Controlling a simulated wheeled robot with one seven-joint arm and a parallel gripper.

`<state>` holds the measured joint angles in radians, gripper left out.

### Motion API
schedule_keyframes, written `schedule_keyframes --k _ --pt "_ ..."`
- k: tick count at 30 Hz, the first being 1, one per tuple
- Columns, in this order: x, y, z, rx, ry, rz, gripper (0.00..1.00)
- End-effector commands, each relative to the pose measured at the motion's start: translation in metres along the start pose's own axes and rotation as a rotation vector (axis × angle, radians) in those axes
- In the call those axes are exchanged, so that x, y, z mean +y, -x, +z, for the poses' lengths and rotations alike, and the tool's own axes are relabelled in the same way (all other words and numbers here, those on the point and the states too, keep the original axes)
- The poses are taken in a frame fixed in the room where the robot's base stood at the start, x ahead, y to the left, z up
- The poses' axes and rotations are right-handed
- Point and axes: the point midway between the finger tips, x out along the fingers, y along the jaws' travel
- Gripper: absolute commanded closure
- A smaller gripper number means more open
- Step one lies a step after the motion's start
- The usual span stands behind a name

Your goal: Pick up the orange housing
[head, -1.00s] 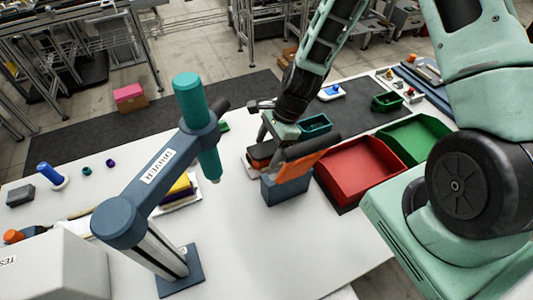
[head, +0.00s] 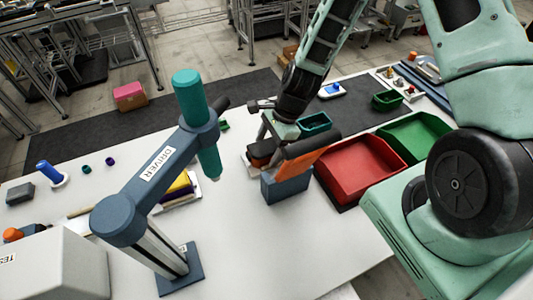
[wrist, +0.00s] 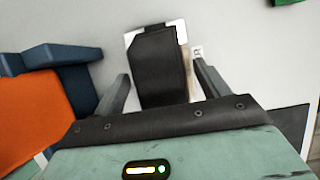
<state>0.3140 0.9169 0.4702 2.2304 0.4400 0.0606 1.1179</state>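The orange housing (head: 302,163) sits tilted on a blue fixture block (head: 286,187) in the head view, partly covered by a dark bar. In the wrist view an orange part (wrist: 32,118) shows at the left edge, beside blue fixture pieces (wrist: 68,75). My gripper (wrist: 161,72) is open, with its two grey fingers apart. A black block (wrist: 160,62) on a white plate shows between the fingers in the wrist view; I cannot tell whether they touch it. The orange part lies outside the left finger. In the head view the fingertips are largely hidden.
A red bin (head: 358,172) and a green bin (head: 415,137) stand right of the fixture. The driver post (head: 160,170) stands to the left, with a yellow part (head: 180,184) behind it. The white table front (head: 280,250) is clear.

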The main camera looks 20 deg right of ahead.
Motion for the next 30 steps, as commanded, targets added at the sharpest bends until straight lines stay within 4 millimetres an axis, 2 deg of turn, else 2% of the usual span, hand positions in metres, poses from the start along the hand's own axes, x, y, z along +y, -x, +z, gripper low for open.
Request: schedule_keyframes --k 1,6,20,26,30 --pt "0.0 0.0 0.0 0.0 0.0 0.0 0.28" --pt "0.0 0.0 0.0 0.0 0.0 0.0 0.76" --pt "-0.001 0.007 0.003 0.0 -0.001 -0.001 0.77" --pt "-0.001 0.025 0.01 0.002 0.002 -0.003 0.77" --pt "-0.001 0.045 0.018 0.002 0.004 -0.004 0.77"
